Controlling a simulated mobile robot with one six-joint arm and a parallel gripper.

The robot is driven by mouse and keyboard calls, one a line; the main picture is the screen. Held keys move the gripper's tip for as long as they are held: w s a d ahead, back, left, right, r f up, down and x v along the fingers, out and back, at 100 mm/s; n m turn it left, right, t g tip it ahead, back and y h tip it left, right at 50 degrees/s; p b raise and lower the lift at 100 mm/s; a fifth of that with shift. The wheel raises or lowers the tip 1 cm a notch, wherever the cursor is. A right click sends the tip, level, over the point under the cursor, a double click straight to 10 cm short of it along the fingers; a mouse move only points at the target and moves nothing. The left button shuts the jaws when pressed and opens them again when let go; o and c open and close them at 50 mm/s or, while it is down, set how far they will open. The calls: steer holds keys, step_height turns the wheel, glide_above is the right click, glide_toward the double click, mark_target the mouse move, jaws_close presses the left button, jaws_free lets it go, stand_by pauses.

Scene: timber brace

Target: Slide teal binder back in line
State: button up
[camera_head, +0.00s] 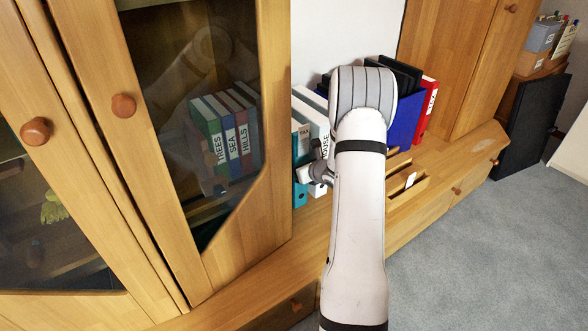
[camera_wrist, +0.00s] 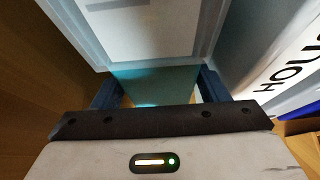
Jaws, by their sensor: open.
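The teal binder (camera_head: 300,160) stands upright on the cabinet ledge, just right of the glass-door cupboard, with a label reading TAX. The white binder marked HOUSE (camera_head: 320,126) stands to its right, partly hidden by my arm. In the wrist view, the teal binder (camera_wrist: 160,80) fills the space ahead, its pale label panel at the top. My gripper (camera_wrist: 158,92) is open, one finger towards each side of the binder's lower part; I cannot tell whether they touch it. In the head view my gripper (camera_head: 318,173) is low in front of the binders, partly hidden. The white binder (camera_wrist: 272,60) is close on the right.
The glass-door cupboard (camera_head: 270,215) rises close on the left. Blue (camera_head: 403,120) and red (camera_head: 426,108) files stand right of my arm. A small wooden tray (camera_head: 408,184) sits on the ledge. Clear grey carpet lies to the right.

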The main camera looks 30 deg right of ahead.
steer(key=p+v, duration=0.1)
steer(key=v, duration=0.6)
steer(key=shift+s+r, duration=0.2)
steer(key=shift+s, duration=0.15)
steer(key=shift+s+d, duration=0.1)
steer(key=shift+d, duration=0.05)
stand_by(0.4)
